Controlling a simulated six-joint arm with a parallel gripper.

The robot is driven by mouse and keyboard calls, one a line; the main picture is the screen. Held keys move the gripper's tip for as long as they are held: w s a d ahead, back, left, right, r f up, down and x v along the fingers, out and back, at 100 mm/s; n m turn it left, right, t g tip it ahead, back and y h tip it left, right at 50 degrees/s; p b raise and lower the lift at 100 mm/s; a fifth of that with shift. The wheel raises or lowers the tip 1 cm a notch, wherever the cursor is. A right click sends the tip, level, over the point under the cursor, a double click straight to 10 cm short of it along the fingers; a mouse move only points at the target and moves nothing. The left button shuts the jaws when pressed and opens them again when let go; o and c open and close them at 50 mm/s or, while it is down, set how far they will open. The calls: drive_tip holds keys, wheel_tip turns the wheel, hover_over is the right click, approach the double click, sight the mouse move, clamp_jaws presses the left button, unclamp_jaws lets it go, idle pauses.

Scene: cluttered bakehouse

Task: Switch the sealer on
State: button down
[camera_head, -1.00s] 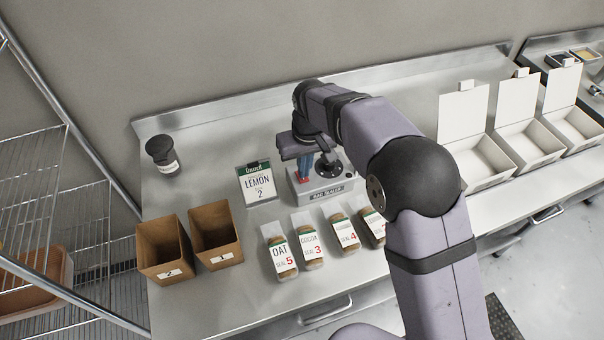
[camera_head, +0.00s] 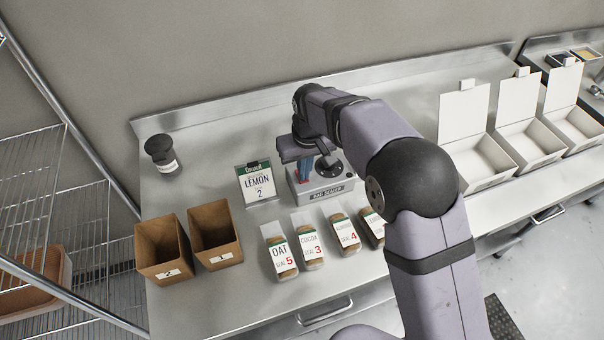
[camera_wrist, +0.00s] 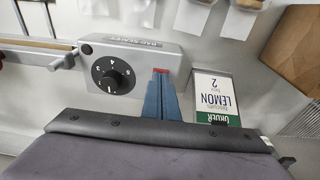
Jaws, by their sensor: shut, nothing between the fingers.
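The bag sealer (camera_head: 325,185) is a grey box on the steel bench, with its name plate on the front and a black round dial. In the wrist view the sealer (camera_wrist: 140,55) shows the numbered dial (camera_wrist: 113,76) and a small black knob (camera_wrist: 86,49) at a corner. My gripper (camera_head: 303,180) is over the sealer's left end, its blue fingers shut and empty. In the wrist view my gripper (camera_wrist: 160,74) reaches the sealer's edge beside the dial. A red patch shows at the fingertips; I cannot tell whether it belongs to a switch or the fingers, or whether they touch.
An order card (camera_head: 257,185) reading LEMON 2 stands left of the sealer. Several labelled bags (camera_head: 310,248) lie in front. Two brown boxes (camera_head: 215,235) are at the front left, a dark jar (camera_head: 161,152) behind. White open boxes (camera_head: 480,160) stand to the right.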

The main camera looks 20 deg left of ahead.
drive_tip(key=shift+r, duration=0.15)
wheel_tip(320, 180, up, 7)
drive_tip(key=p, duration=0.6)
idle(0.6)
drive_tip(key=s+d+r+m+b, duration=0.1)
drive_tip(key=d+m, duration=0.3)
drive_tip(key=d, duration=1.8)
drive_tip(key=s+d+f+m, duration=0.1)
drive_tip(key=s+d+m, duration=0.1)
drive_tip(key=s+d, duration=0.6)
drive_tip(key=s+d+f+m+g+h, duration=0.1)
drive_tip(key=s+d+f+m, duration=0.1)
drive_tip(key=s+d, duration=0.6)
drive_tip(key=shift+d+m+b, duration=0.15)
drive_tip(key=shift+m+b, duration=0.2)
drive_tip(key=shift+m, duration=0.15)
